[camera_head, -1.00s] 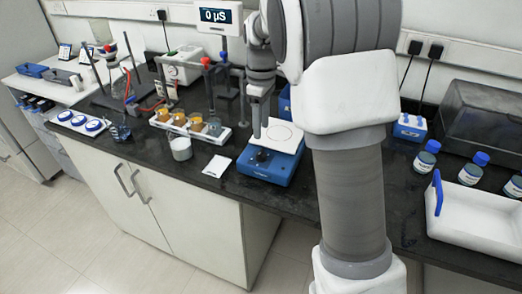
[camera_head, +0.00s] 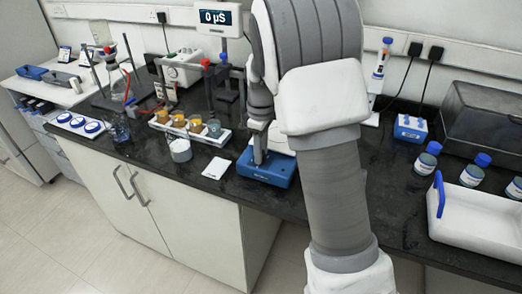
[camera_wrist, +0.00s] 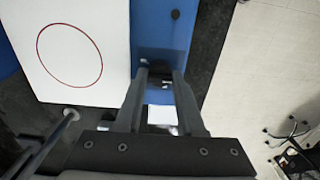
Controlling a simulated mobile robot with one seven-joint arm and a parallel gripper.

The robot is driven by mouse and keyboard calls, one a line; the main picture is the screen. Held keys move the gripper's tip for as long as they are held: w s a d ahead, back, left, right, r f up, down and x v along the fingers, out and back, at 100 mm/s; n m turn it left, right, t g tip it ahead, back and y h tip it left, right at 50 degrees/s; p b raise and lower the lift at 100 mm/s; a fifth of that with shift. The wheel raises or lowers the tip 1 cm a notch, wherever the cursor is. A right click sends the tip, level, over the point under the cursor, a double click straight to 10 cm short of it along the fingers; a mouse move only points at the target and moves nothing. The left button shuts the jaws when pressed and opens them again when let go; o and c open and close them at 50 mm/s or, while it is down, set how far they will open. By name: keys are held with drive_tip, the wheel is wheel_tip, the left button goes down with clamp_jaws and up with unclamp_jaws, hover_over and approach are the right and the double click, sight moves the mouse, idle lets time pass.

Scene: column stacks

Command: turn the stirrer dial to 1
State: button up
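The stirrer (camera_head: 268,176) is a blue box with a white top plate, in the middle of the head view. In the wrist view its white plate (camera_wrist: 45,25) with a red circle lies at the left, beside the blue body (camera_wrist: 157,22). My gripper (camera_wrist: 161,72) points down at the blue front part, its two fingers apart. A dark, blurred shape (camera_wrist: 162,56), perhaps the dial, lies at the fingertips. I cannot tell whether the fingers touch it. The dial and its marking cannot be read, and my arm covers part of the stirrer in the head view.
A white card (camera_head: 216,168), a white cup (camera_head: 180,150) and a rack of beakers (camera_head: 190,128) stand left of the stirrer. A white tray (camera_head: 470,220) and blue-capped bottles (camera_head: 427,160) are at the right. The bench's front edge is close to the stirrer.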

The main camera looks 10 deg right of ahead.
clamp_jaws()
drive_tip(key=shift+m, duration=0.3)
drive_tip(key=m+p, duration=0.1)
drive_tip(key=m, duration=0.1)
drive_tip(key=shift+r+m, duration=0.1)
drive_tip(key=shift+m, duration=0.3)
drive_tip(key=m+p, duration=0.1)
drive_tip(key=m, duration=0.2)
drive_tip(key=shift+m, duration=0.4)
drive_tip(key=m+p, duration=0.1)
drive_tip(key=m, duration=0.5)
drive_tip(key=shift+m, duration=0.3)
drive_tip(key=shift+p, duration=0.3)
drive_tip(key=shift+o, duration=2.2)
unclamp_jaws()
